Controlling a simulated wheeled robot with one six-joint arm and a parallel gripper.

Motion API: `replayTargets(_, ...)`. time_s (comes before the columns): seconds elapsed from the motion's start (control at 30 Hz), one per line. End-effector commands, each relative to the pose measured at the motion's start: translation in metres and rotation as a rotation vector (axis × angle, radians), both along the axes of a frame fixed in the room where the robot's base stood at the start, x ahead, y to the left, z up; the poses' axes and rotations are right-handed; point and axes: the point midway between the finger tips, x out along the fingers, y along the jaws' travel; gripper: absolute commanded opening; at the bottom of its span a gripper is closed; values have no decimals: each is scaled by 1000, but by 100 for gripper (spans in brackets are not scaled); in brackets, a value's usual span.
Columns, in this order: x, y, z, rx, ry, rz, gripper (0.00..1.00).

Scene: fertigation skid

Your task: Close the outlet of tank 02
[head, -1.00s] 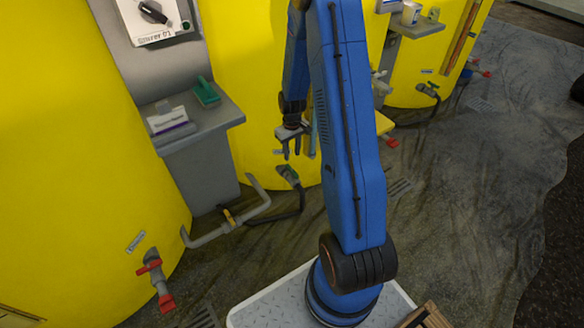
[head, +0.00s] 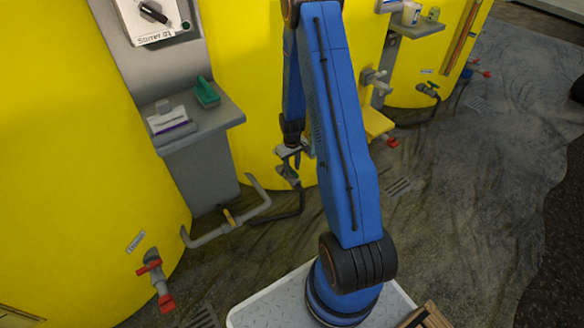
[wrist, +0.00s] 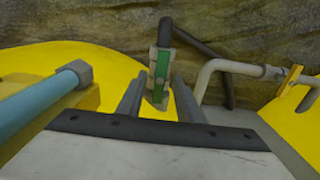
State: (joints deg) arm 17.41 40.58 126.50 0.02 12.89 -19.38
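The outlet valve (head: 287,173) with a green handle sits low on the middle yellow tank (head: 262,135), mostly covered by my gripper (head: 290,162) in the head view. In the wrist view the green handle (wrist: 161,66) stands upright, lined up between the two fingers of my gripper (wrist: 159,80). The fingers are apart, with clear gaps to the handle, and hold nothing. A dark hose (wrist: 196,40) runs from the valve's end. No tank number is readable on this tank.
A grey pipe with a yellow valve (head: 228,216) runs right of the outlet in the wrist view. A blue-grey tube (wrist: 40,100) lies at its left. The left tank's outlet has red handles (head: 150,266). A grey shelf (head: 222,117) juts out nearby.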

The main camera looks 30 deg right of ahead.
Motion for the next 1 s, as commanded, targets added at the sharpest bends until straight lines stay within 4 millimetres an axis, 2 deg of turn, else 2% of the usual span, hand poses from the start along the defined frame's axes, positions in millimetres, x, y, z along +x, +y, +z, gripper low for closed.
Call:
replayTargets(0.07,0,0,0,0,0,0,33)
replayTargets(0.2,0,0,0,0,0,0,2)
replayTargets(0.23,0,0,0,0,0,0,0)
replayTargets(0.63,0,0,0,0,1,-49,0)
replayTargets(1.0,0,0,0,0,1,-316,0)
